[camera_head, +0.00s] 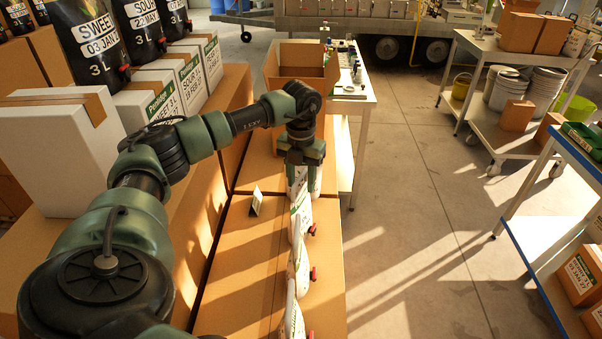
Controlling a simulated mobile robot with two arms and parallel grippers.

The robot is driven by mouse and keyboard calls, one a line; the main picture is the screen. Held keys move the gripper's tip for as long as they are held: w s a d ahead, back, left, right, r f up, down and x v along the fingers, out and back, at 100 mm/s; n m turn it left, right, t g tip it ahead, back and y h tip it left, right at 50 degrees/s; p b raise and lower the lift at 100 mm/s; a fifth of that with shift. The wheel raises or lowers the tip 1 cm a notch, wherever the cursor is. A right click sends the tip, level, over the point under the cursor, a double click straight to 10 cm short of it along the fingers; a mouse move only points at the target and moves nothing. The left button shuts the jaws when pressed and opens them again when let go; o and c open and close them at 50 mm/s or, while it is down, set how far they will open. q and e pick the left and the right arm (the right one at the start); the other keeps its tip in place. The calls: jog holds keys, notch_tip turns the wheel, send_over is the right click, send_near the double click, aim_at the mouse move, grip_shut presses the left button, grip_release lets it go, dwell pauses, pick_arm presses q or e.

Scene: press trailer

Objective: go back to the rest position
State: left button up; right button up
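My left arm reaches in from the left, and its dark green gripper (304,180) points down over a row of white pouches (301,262) with red caps. The pouches stand on brown cardboard boxes (240,265). The two fingers are spread apart, with the farthest pouch of the row at and partly behind them. I cannot tell whether a finger touches that pouch. A small white label card (256,201) stands left of the row. My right gripper is not in view.
White cartons (60,150) and black containers (90,40) stand left of my arm. An open cardboard box (302,66) is beyond the gripper, beside a narrow white table (357,97). Shelved carts (515,60) are at the right. The floor (410,220) between is clear.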

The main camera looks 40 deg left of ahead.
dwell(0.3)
pick_arm(q)
notch_tip(320, 180, up, 7)
jog(key=p, duration=0.5)
jog(key=shift+f, duration=0.1)
